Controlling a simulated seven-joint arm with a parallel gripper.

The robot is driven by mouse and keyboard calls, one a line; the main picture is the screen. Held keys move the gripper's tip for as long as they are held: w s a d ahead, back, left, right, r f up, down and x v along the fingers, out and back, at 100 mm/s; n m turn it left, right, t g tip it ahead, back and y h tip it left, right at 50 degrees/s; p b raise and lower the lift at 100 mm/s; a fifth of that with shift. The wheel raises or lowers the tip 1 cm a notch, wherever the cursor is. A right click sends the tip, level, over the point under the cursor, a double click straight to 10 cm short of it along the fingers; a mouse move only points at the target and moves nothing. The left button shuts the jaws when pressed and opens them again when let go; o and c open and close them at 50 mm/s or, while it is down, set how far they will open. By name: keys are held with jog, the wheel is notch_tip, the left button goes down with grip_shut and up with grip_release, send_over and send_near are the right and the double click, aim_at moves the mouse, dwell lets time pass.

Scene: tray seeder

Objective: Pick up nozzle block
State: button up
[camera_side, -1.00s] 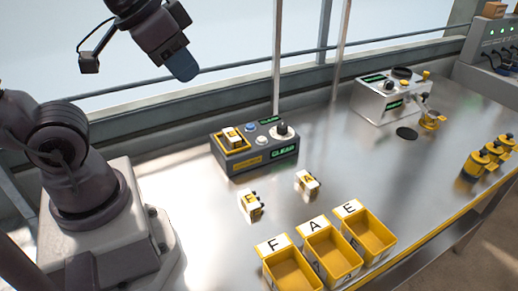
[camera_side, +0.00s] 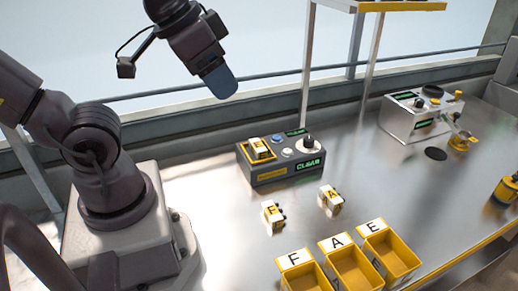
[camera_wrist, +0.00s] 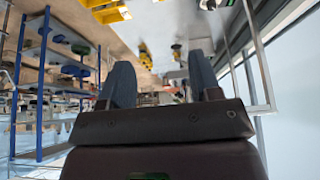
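Several small white-and-yellow blocks show in the side view. One block, its letter too small to read surely as F or E (camera_side: 273,216), stands on the metal table. A block lettered A (camera_side: 331,199) stands to its right. Another small block (camera_side: 261,149) sits in the yellow recess of a dark control box (camera_side: 285,172). Which of them is the nozzle block I cannot tell for certain. My gripper (camera_side: 222,86) is high above the table, up and left of the box, touching nothing. In the wrist view its two fingers (camera_wrist: 162,78) are apart with nothing between them.
Yellow bins labelled F (camera_side: 294,260), A (camera_side: 335,243) and E (camera_side: 374,226) stand at the front. A white device (camera_side: 409,121) stands at the back right, with a dark disc (camera_side: 436,154) nearby. Metal posts and a rail run behind the table. Bare table lies around the loose blocks.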

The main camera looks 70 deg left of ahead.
jog(key=shift+o, duration=1.2)
jog(key=n+g, duration=0.6)
jog(key=n, duration=1.2)
send_over(260, 144)
notch_tip(260, 144, down, 23)
jog(key=shift+w+d+r, duration=0.1)
jog(key=shift+w, duration=0.05)
jog(key=shift+s+f, duration=0.2)
jog(key=shift+f, duration=2.4)
